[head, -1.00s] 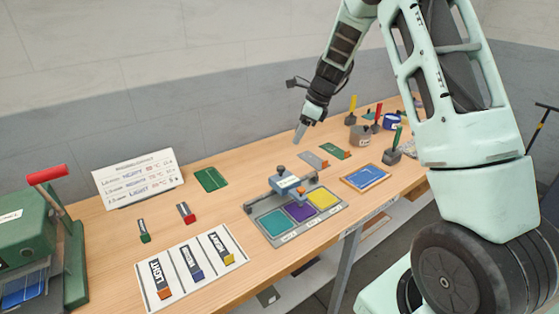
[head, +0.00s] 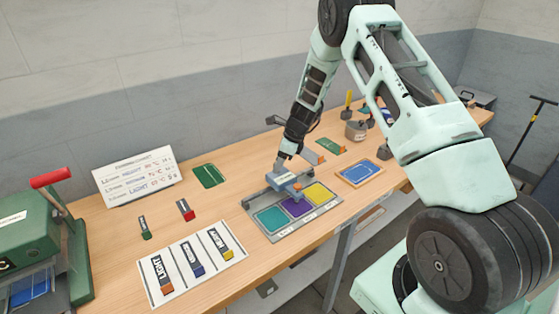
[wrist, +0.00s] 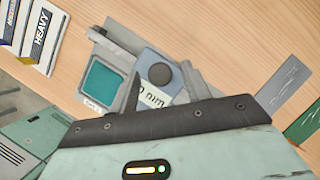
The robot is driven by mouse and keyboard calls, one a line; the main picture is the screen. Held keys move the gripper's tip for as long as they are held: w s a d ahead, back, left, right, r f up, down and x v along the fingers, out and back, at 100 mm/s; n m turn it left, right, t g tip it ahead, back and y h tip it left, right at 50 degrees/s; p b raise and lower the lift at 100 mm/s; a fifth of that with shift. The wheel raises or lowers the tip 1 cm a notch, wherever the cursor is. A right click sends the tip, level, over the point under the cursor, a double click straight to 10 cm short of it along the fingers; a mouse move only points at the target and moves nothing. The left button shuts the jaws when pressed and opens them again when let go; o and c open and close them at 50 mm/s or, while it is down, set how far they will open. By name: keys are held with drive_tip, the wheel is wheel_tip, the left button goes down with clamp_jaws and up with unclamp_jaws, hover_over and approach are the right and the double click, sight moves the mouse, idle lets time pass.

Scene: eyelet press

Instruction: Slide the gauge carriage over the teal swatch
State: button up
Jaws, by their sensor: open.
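The gauge carriage (head: 285,180) is a blue-grey block with a white label and a dark round knob (wrist: 159,74). It sits on the rail behind the swatch tray (head: 279,236), roughly behind the purple swatch (head: 297,207). The teal swatch (head: 270,218) is at the tray's left end and is uncovered; it also shows in the wrist view (wrist: 103,80). The yellow swatch (head: 320,193) is at the right end. My gripper (head: 281,162) is open and low at the carriage. Its grey fingers (wrist: 163,82) appear on either side of the knob; contact cannot be told.
A card with labelled strips (head: 193,266) and two small tools lie left of the tray. A green press (head: 38,235) stands at far left. A blue framed panel (head: 360,172) is to the right. Pots stand farther back. The table directly left of the tray is clear.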

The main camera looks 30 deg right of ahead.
clamp_jaws()
drive_tip(key=a, duration=1)
drive_tip(key=shift+s, duration=0.15)
drive_tip(key=shift+a, duration=0.1)
unclamp_jaws()
drive_tip(key=shift+r, duration=0.1)
